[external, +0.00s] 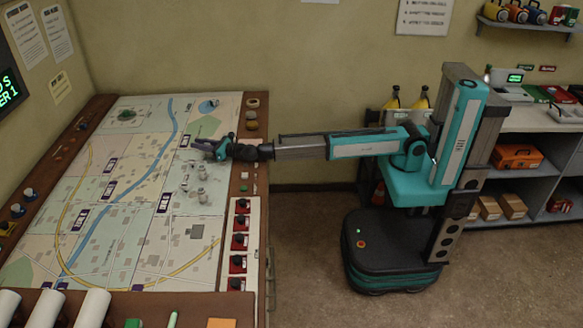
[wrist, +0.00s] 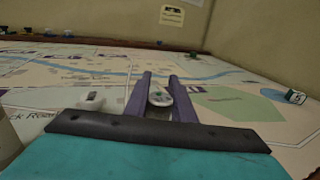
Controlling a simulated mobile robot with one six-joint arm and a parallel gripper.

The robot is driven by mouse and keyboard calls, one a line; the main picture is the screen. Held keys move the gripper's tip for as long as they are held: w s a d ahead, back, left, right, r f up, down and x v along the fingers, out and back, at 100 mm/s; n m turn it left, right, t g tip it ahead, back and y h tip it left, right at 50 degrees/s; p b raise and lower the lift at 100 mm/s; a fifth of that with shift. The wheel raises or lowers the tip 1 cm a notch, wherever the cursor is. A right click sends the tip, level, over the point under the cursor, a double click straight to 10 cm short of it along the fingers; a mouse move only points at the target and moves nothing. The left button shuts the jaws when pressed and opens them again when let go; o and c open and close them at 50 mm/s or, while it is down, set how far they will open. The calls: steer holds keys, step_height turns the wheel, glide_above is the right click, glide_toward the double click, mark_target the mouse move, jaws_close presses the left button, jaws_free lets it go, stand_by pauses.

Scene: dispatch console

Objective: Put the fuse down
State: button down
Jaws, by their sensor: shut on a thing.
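My gripper (external: 208,148) is stretched out low over the map table (external: 130,245), near its far right part. In the wrist view the two purple fingers (wrist: 162,82) are closed on a small whitish piece with a dark greenish centre, which I take to be the fuse (wrist: 160,97). The fuse sits between the fingers, with the map behind it. I cannot tell whether it touches the map. In the external view the fingers largely hide it.
Several small whitish pieces (external: 202,172) stand on the map close to my gripper. A white piece (wrist: 92,102) lies left of the fingers in the wrist view. Red switches (external: 240,240) line the table's right edge. Dark labelled tokens (external: 108,190) are spread over the map.

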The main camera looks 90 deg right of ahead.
steer(key=shift+f, duration=0.15)
steer(key=c, duration=1.5)
jaws_free()
steer(key=shift+s, duration=0.1)
steer(key=shift+b+v, duration=0.35)
steer(key=shift+v, duration=3.25)
steer(key=shift+o, duration=0.2)
steer(key=shift+a+f, duration=0.1)
steer(key=shift+f, duration=0.05)
